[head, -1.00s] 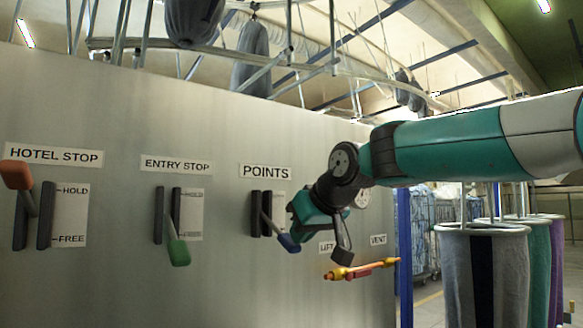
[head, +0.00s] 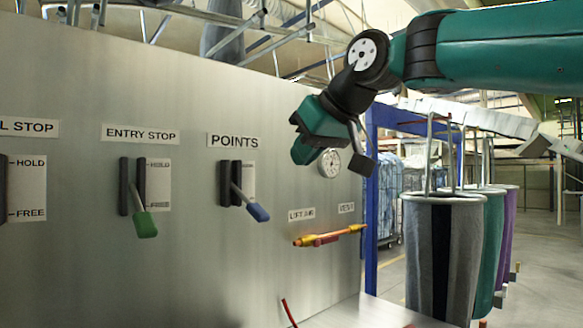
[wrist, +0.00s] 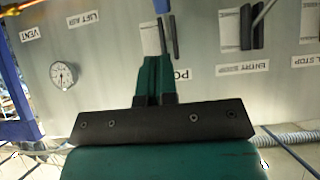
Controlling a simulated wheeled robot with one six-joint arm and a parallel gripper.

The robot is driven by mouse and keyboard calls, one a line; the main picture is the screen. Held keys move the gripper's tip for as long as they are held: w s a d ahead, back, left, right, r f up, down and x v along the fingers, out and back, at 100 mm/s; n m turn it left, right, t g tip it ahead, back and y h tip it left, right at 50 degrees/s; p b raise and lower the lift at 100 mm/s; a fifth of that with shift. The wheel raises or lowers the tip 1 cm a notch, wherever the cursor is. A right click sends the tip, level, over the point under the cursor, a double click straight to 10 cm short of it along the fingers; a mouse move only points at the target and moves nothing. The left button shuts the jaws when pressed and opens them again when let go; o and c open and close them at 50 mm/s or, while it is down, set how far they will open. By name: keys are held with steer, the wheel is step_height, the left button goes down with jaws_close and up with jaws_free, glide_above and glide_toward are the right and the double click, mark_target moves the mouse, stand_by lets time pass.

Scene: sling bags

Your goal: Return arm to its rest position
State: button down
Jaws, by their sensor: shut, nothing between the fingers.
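My gripper (head: 304,140) is shut and empty in the head view, held in front of the grey panel (head: 100,250) above the lift air fitting. In the wrist view its shut fingers (wrist: 155,75) point toward the panel. The points lever with a blue handle (head: 258,212) stands to the left and below my gripper, apart from it. The entry stop lever with a green handle (head: 145,226) is further left.
An orange and yellow valve fitting (head: 330,237) sits low on the panel, below a round gauge (head: 330,163). A blue post (head: 371,215) marks the panel's right edge. Grey (head: 420,260), green (head: 489,250) and purple hanging bags (head: 510,220) are at right. Rails run overhead.

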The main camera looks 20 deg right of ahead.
steer(key=shift+s+r, duration=0.15)
steer(key=shift+s, duration=0.05)
stand_by(0.4)
steer(key=s+a+f+n+g, duration=0.1)
steer(key=s+a+f+g, duration=0.1)
steer(key=s+f, duration=0.5)
steer(key=s+a+f+n+g+p, duration=0.1)
steer(key=s+f+g, duration=0.3)
steer(key=s+f, duration=0.4)
steer(key=s+a+f+n+g+y, duration=0.1)
steer(key=s+a+f+g, duration=0.2)
steer(key=s+f, duration=0.5)
step_height(320, 180, down, 7)
steer(key=shift+a+r+g+p, duration=0.15)
steer(key=shift+a+g+p, duration=0.25)
steer(key=shift+a, duration=0.2)
steer(key=shift+d, duration=0.15)
